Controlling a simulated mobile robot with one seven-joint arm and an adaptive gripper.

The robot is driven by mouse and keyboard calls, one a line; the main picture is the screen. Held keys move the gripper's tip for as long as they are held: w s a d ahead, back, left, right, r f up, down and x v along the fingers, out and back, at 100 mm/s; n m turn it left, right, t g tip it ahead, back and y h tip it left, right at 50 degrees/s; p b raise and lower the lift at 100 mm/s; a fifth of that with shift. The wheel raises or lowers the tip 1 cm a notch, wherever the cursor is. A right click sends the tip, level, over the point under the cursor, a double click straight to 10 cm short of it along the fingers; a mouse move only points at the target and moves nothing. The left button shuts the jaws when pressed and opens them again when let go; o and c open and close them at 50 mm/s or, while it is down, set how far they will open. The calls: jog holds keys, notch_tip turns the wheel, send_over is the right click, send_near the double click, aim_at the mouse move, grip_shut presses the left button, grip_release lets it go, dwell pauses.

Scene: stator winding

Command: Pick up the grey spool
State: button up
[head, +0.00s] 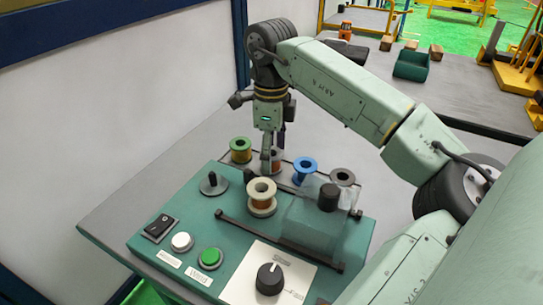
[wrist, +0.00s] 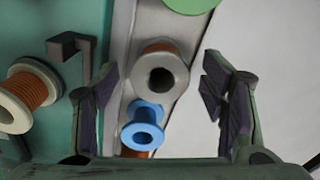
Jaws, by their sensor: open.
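The grey spool (wrist: 178,78), wound with orange wire, lies between my open gripper's fingers (wrist: 160,85) in the wrist view, below them and not gripped. In the head view my gripper (head: 272,158) points down over the row of spools. It hides most of the grey spool there; only a bit of orange winding shows beside the finger (head: 278,155). The green spool (head: 240,150) stands to its left and the blue spool (head: 305,166) to its right. Whether the fingertips reach down beside the spool is hard to tell.
A cream spool (head: 262,195) sits on the teal winding machine (head: 205,215), close in front of the row. A dark spool (head: 342,177) stands at the row's right end. The machine has a black peg, buttons and a dial. The grey table (head: 130,190) is clear at left.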

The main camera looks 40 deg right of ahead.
jog(key=shift+f, duration=0.75)
jog(key=c, duration=1.2)
